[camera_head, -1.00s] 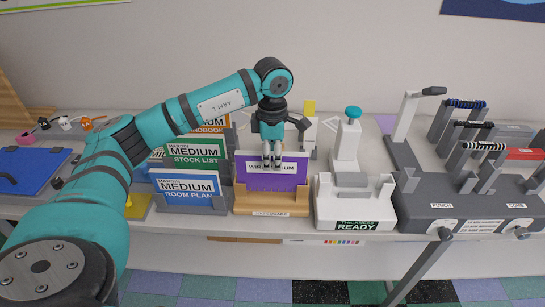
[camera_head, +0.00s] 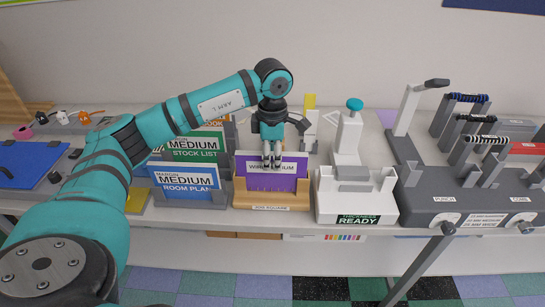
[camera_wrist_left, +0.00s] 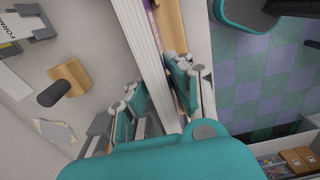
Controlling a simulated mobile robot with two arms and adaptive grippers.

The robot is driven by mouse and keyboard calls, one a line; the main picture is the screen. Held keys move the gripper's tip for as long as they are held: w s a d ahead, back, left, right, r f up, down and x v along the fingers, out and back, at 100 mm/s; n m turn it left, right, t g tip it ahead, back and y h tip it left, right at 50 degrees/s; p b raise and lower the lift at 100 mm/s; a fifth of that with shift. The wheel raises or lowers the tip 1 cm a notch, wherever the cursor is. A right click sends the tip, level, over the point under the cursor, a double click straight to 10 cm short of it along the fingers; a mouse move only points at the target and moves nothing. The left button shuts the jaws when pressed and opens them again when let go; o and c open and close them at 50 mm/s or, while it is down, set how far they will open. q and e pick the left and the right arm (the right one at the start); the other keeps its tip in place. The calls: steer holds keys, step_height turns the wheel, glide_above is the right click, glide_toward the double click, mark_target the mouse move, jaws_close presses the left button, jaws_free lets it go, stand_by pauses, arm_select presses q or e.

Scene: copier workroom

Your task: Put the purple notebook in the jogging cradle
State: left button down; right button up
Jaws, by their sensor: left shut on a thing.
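The purple notebook (camera_head: 285,181) stands upright with a white label on its front. My left gripper (camera_head: 271,163) points down from above and is shut on the notebook's top edge. In the left wrist view the notebook's white page edge (camera_wrist_left: 149,55) runs between my two fingers. The cradle's wood (camera_wrist_left: 170,22) shows beside it. Whether the notebook's lower edge rests fully on the cradle floor is hidden. My right gripper is not in view.
Left of the cradle, a rack holds the blue "ROOM PLAN" (camera_head: 187,184) and green "STOCK LIST" (camera_head: 200,147) books. Right of it stand a white thickness gauge (camera_head: 357,205) and a grey punch machine (camera_head: 445,195). A blue board (camera_head: 28,163) lies at far left.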

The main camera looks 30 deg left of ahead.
arm_select(q)
steer(key=shift+f, duration=0.35)
steer(key=c, duration=1.1)
jaws_free()
steer(key=shift+c, duration=0.2)
steer(key=shift+r, duration=0.1)
step_height(320, 180, up, 12)
steer(key=shift+f, duration=0.1)
